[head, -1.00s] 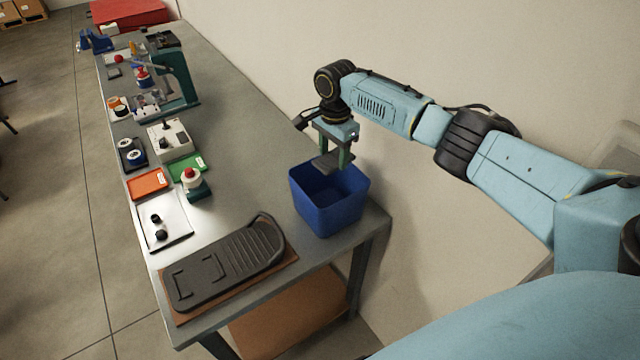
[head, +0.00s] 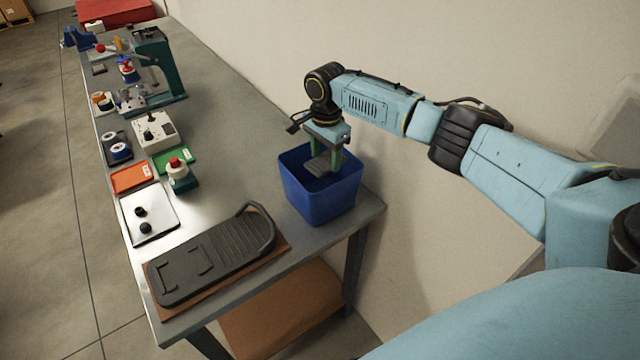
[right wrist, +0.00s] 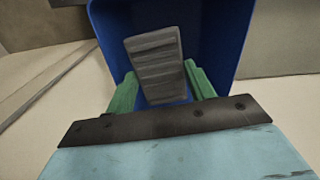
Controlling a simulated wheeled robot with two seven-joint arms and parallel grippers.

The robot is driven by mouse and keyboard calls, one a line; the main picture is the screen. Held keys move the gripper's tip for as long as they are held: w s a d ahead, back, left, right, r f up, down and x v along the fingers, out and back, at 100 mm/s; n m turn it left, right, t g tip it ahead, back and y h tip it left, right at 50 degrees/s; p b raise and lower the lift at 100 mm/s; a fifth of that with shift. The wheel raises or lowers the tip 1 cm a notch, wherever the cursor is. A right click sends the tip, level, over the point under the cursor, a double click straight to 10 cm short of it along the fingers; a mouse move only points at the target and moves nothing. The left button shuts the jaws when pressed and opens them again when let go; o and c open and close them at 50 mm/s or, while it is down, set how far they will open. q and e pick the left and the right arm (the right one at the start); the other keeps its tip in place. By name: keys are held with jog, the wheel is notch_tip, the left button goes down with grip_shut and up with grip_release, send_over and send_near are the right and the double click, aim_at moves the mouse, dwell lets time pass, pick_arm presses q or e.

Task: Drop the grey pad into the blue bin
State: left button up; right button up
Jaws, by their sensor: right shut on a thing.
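The blue bin (head: 318,202) stands upright near the right front corner of the workbench. My right gripper (head: 327,165) points down into the bin's open top, with its green fingers shut on the grey pad (head: 322,167). The pad is a small ribbed slab held at about rim height, inside the bin's opening. In the right wrist view the pad (right wrist: 157,66) sits between the two green fingers (right wrist: 160,92), with the blue bin wall (right wrist: 215,35) around it. The bin's floor is mostly hidden. My left gripper is not in view.
A dark foot-shaped tray (head: 210,262) lies on a brown board left of the bin. Further left are a white plate (head: 150,215), an orange tray (head: 133,178) and a red-topped button (head: 180,172). The wall is close behind the bench. Bare bench lies behind the bin.

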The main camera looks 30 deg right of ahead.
jog(key=o, duration=1.3)
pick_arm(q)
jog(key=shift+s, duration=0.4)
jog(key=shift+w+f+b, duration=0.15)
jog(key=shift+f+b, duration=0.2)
pick_arm(e)
notch_tip(320, 180, up, 14)
jog(key=shift+f, duration=0.25)
